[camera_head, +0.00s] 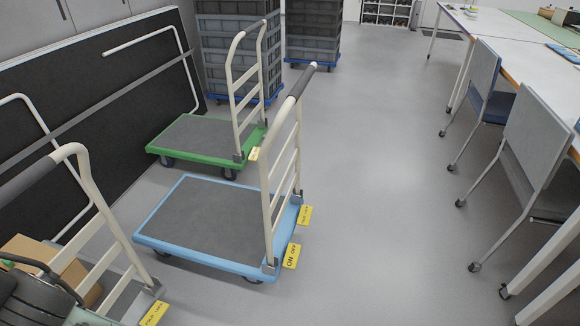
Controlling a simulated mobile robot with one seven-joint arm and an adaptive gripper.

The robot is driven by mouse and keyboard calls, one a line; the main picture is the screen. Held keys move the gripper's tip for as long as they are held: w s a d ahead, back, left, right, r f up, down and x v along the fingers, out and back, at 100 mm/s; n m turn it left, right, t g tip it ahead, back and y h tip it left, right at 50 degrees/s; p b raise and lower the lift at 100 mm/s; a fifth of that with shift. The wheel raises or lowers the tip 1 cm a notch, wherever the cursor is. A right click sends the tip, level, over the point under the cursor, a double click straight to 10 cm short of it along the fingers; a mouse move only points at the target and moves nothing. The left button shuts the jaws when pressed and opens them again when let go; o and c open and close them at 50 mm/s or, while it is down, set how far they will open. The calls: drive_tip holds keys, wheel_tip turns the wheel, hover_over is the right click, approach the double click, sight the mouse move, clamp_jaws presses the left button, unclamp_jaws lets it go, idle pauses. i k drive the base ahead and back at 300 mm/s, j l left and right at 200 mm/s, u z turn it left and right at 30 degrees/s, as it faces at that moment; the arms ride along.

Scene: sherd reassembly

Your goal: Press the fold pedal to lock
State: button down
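A blue platform cart (205,222) stands in the middle of the floor with its pale handle frame (268,185) upright. Two yellow pedals stick out low at its right end. The farther one is the fold pedal (304,215), its small lettering seeming to read "FOLD LOCK". The nearer pedal (291,256) reads "ON OFF". I cannot tell whether either is pressed down. Another yellow fold pedal (153,313) shows at the foot of a nearer cart (118,262) at lower left. My gripper is not in view.
A green cart (200,137) with its handle up stands just behind the blue one. Stacked grey crates (240,50) stand farther back. A cardboard box (50,265) sits at lower left. Chairs (537,150) line the tables at right. The floor (385,190) between is clear.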

sight(303, 216)
drive_tip(key=i+l+z, duration=0.4)
drive_tip(key=i, duration=0.45)
drive_tip(key=i+l+z, duration=0.2)
drive_tip(key=i, duration=0.25)
